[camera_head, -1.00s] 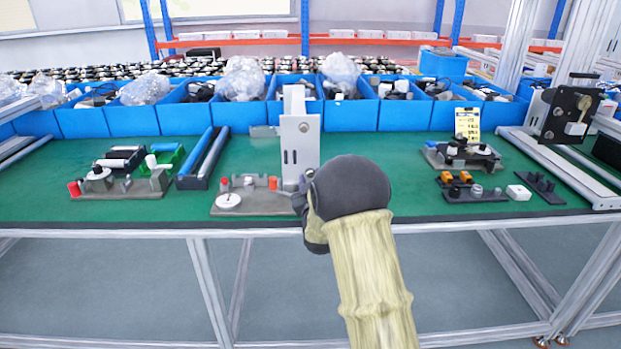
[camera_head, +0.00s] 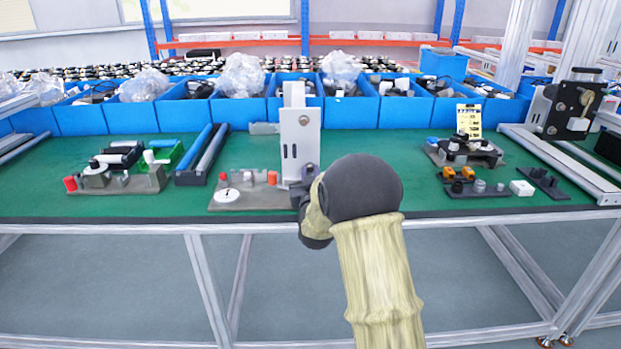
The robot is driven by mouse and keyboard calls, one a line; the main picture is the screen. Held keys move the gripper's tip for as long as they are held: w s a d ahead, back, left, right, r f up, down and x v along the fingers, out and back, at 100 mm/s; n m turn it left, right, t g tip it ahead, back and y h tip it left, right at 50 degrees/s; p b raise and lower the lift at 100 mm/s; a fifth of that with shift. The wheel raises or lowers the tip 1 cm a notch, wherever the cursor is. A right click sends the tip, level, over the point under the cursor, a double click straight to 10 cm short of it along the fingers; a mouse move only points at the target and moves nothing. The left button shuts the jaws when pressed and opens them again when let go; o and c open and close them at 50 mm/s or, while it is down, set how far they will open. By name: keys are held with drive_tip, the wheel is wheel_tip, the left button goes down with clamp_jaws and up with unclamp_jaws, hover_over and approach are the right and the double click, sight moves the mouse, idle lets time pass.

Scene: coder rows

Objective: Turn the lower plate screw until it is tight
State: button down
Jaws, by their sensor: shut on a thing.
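The upright light-grey metal plate (camera_head: 299,145) stands on a grey fixture base (camera_head: 250,202) near the table's front edge. A round grey screw (camera_head: 304,121) shows high on its face. My gripper (camera_head: 302,187) is at the plate's lower right end, its dark fingers small and partly hidden by my wrist. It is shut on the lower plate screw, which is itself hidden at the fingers. The screw's depth in the plate cannot be seen.
A white disc (camera_head: 228,194) and red knobs (camera_head: 272,177) sit on the base left of my gripper. Other fixtures stand at left (camera_head: 120,180) and right (camera_head: 465,150). Blue bins (camera_head: 350,114) line the back. Green tabletop is clear right of the plate.

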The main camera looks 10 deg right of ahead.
drive_tip(key=shift+f+m+b, duration=0.2)
drive_tip(key=shift+m+b, duration=0.15)
drive_tip(key=shift+m, duration=0.45)
drive_tip(key=c, duration=1.4)
unclamp_jaws()
drive_tip(key=shift+r+p, duration=0.2)
drive_tip(key=shift+p, duration=0.15)
drive_tip(key=shift+c, duration=0.2)
drive_tip(key=shift+s, duration=0.1)
drive_tip(key=shift+r+b+v, duration=0.2)
drive_tip(key=shift+b+v, duration=0.35)
drive_tip(key=shift+v, duration=0.65)
drive_tip(key=shift+r+b+v, duration=0.2)
drive_tip(key=shift+b+v, duration=0.35)
drive_tip(key=shift+v, duration=0.65)
